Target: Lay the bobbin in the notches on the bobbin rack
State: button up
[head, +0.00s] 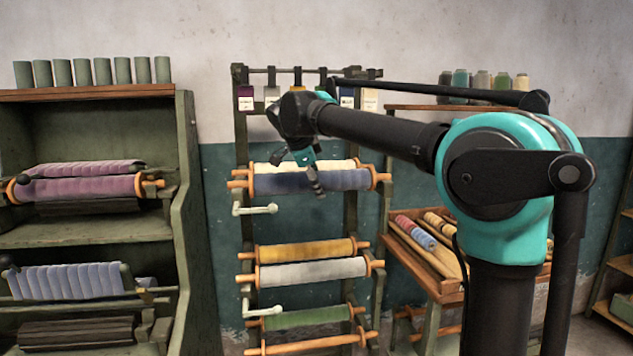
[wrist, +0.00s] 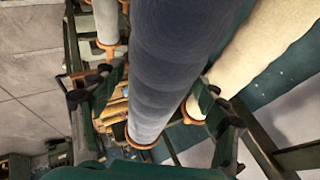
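A green upright bobbin rack (head: 243,218) stands in the middle of the head view, with wooden-ended bobbins lying across it. Its upper pair is a slate-blue bobbin (head: 345,180) with a cream one (head: 335,165) behind. My gripper (head: 298,177), teal and black, is at the left part of this pair, its fingers spread. One finger overlaps the slate-blue bobbin; contact cannot be told. In the wrist view the slate-blue bobbin (wrist: 180,55) runs close past the camera, with the cream one (wrist: 265,50) to its right. Which bobbin the task means cannot be told.
Lower on the rack lie yellow (head: 305,252), white (head: 312,272) and green (head: 306,317) bobbins. Pale rods (head: 255,210) jut from its left side. A green shelf unit (head: 186,200) with purple and blue rolls stands left. A wooden bench (head: 410,262) with small spools stands right.

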dwell(0.3)
jog(key=v, duration=1.2)
